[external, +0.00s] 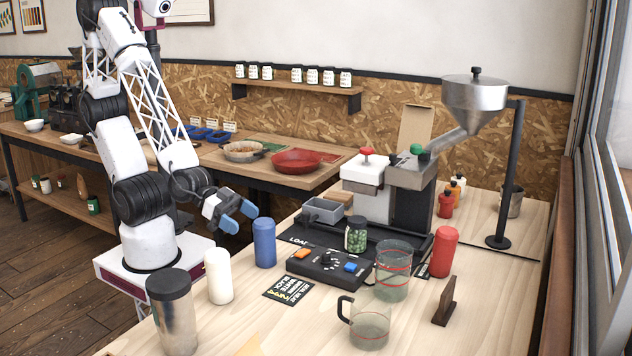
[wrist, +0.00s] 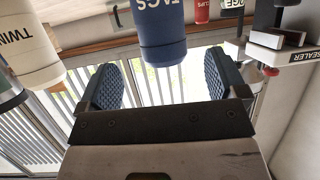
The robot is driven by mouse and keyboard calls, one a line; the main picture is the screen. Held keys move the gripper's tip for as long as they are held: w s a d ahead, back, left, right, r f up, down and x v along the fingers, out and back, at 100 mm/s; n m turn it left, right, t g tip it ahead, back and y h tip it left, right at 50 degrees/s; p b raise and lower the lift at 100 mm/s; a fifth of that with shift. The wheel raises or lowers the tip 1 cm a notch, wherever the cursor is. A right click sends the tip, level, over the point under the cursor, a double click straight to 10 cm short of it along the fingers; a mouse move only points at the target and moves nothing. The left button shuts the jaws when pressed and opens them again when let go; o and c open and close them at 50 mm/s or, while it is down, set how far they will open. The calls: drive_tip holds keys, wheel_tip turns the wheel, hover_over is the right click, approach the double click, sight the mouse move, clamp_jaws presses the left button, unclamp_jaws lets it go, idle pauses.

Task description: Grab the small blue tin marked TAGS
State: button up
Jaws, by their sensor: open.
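The small blue tin (external: 264,243) stands upright on the light wood table, left of the black control box, in the external view. In the wrist view the blue tin (wrist: 161,28) shows at top centre with TAGS lettered on it, upside down. My gripper (external: 238,216) is open and empty, just left of and near the top of the tin. In the wrist view the open fingers of my gripper (wrist: 167,72) frame the tin's near end from left and right, with gaps on both sides. The remaining distance is hard to tell.
A white canister (external: 218,276), lettered TWIN in the wrist view (wrist: 28,38), stands left of the tin. A steel tumbler (external: 172,312) is at front left. The control box (external: 328,268) and sealing machine (external: 390,190) stand to the right. A red canister (external: 444,252) is farther right.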

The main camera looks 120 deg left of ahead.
sight(274, 240)
drive_tip(key=shift+x, duration=1.25)
drive_tip(key=shift+x, duration=2.55)
drive_tip(key=shift+a+f, duration=0.15)
drive_tip(key=c, duration=1.2)
drive_tip(key=shift+c, duration=0.2)
